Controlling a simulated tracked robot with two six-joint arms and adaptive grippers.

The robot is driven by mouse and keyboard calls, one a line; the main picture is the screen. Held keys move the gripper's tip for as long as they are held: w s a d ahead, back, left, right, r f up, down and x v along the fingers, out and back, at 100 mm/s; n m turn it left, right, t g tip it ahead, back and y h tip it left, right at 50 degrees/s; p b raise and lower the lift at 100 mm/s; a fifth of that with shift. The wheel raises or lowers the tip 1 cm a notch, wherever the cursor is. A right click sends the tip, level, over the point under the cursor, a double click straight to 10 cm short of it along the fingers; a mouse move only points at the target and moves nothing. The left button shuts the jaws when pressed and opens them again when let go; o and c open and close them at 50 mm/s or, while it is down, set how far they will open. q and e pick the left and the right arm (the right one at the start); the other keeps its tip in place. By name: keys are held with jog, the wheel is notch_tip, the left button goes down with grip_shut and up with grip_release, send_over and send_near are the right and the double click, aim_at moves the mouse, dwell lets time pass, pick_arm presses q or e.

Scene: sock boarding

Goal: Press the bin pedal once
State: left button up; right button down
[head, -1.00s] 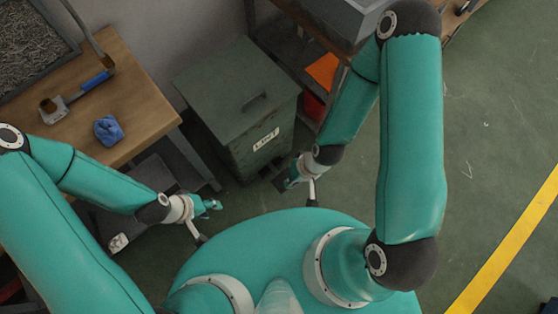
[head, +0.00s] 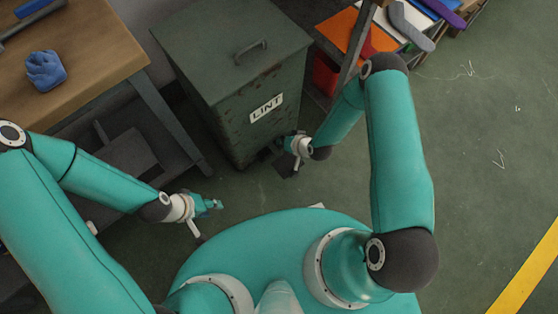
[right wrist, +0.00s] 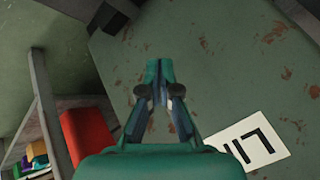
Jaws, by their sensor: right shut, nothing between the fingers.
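The dark green bin labelled LINT (head: 226,100) stands ahead of me, with its lid (head: 232,45) shut. A small dark flat plate (head: 287,166), which looks like the pedal, shows low at the bin's front right and is partly covered by my right gripper. My right gripper (head: 281,146) is low, close to the bin's front, just above or at that plate; I cannot tell whether they touch. The right wrist view shows its fingers (right wrist: 160,72) shut and empty before the bin's rusty front. My left gripper (head: 215,204) is low over the floor, left of my base; its fingers are too small to judge.
A wooden workbench (head: 100,55) with a blue crumpled cloth or glove (head: 45,70) stands left of the bin. A shelf with an orange sheet (head: 345,28) and a red box (head: 326,72) stands right of the bin. Green floor (head: 490,130) is free at the right.

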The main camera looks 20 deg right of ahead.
aim_at(282, 156)
pick_arm(q)
notch_tip(282, 156, down, 2)
jog(key=shift+f+b, duration=0.1)
jog(key=shift+b, duration=0.3)
pick_arm(e)
jog(key=f, duration=0.1)
jog(key=w+f, duration=0.1)
jog(key=f, duration=0.1)
jog(key=shift+w+d+t, duration=0.1)
jog(key=shift+d+t, duration=0.05)
jog(key=shift+t, duration=0.25)
jog(key=shift+f, duration=0.15)
pick_arm(q)
notch_tip(282, 156, down, 7)
jog(key=b, duration=0.6)
jog(key=shift+b, duration=0.4)
pick_arm(e)
jog(key=f, duration=0.8)
jog(key=shift+s+d+f, duration=0.1)
jog(key=shift+s+f, duration=0.15)
jog(key=shift+s, duration=0.1)
jog(key=shift+w+f+b, duration=0.15)
jog(key=shift+f+b, duration=0.2)
jog(key=shift+b, duration=0.1)
pick_arm(q)
jog(key=shift+f, duration=0.3)
